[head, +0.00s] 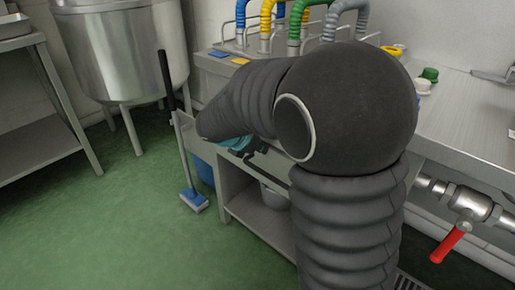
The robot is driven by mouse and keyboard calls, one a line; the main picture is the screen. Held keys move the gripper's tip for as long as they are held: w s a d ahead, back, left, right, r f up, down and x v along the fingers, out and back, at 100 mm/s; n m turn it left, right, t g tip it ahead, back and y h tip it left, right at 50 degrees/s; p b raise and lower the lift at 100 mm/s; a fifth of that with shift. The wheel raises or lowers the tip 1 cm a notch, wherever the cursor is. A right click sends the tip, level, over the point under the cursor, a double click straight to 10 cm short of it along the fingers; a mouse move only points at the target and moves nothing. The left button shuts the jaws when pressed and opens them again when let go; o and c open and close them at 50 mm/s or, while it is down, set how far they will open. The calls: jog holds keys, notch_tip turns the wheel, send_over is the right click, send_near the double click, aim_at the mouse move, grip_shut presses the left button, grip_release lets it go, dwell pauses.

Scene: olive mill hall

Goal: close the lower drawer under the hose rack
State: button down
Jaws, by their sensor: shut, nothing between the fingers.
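The hose rack (268,46), with blue, yellow, green and grey hoses, stands on the grey cabinet (213,68) at the back. A grey panel (186,133) juts out to the left below it, behind my arm. It looks like part of a pulled-out drawer, but my arm hides most of it, so I cannot tell how far it is open. My black-sleeved arm reaches across the middle. My gripper (262,156) shows only in part below the sleeve, dark, beside a teal piece. It is shut and holds nothing. I cannot tell whether it touches the drawer.
A blue-headed broom (194,200) leans by the panel, with a blue bucket (204,171) behind. A metal pot (274,197) sits on the lower shelf. A steel tank (120,50) and table (38,110) are left. A red-handled valve (447,244) is right. Green floor at left is free.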

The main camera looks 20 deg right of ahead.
jog(key=shift+d, duration=0.3)
jog(key=shift+a, duration=0.1)
jog(key=s+a+f+p+v, duration=0.1)
jog(key=a+f+v, duration=0.1)
jog(key=v, duration=1.1)
jog(key=s+f+m+g+y, duration=0.2)
jog(key=s+f+m+y, duration=0.25)
jog(key=s+m, duration=0.6)
jog(key=s+d+r+m+t+y, duration=0.1)
jog(key=s+d+r+m, duration=0.1)
jog(key=s+m, duration=0.4)
jog(key=s+d+r+m+t+y, duration=0.1)
jog(key=s+d+r+m+y, duration=0.1)
jog(key=s+d+m, duration=0.2)
jog(key=s+m, duration=0.2)
jog(key=m, duration=0.2)
jog(key=shift+s+d+r+t, duration=0.15)
jog(key=shift+d+r+t, duration=0.15)
jog(key=shift+d, duration=0.05)
